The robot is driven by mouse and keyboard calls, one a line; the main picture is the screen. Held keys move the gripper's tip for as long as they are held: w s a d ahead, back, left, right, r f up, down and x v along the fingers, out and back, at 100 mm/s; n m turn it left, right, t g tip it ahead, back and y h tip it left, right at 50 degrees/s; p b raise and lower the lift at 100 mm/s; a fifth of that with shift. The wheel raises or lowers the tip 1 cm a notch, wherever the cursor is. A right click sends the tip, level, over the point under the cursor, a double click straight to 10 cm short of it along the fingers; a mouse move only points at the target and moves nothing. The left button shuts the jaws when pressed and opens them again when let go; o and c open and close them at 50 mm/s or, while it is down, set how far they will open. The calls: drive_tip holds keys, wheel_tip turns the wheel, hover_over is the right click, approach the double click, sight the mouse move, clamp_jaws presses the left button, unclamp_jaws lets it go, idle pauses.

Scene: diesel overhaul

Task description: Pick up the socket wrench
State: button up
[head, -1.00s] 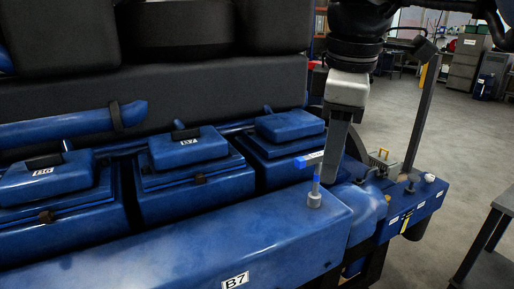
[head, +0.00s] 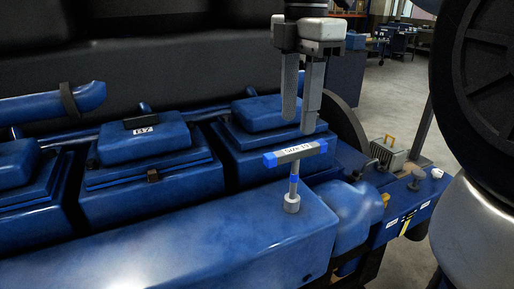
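The socket wrench (head: 293,177) stands upright on the blue engine block near its right end. It has a grey T-handle with blue ends and a "Size 19" label, a blue-marked shaft and a grey socket at the bottom. My gripper (head: 299,127) points down just above and behind the T-handle. Its two grey fingers are apart, with a gap between them, and nothing shows in the gap. The right finger reaches down close to the handle; I cannot tell whether it touches.
Blue engine covers (head: 146,144) stand in a row to the left, one marked "B7". A grey case with a yellow handle (head: 391,151) sits to the right. A blue pipe (head: 53,104) runs at the left. Open floor lies behind at the right.

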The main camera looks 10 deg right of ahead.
sight(296, 157)
wheel_tip(296, 157, down, 13)
drive_tip(key=shift+d+r+b, duration=0.1)
drive_tip(key=shift+d+b, duration=0.05)
drive_tip(key=shift+b, duration=0.9)
drive_tip(key=shift+c, duration=0.3)
clamp_jaws()
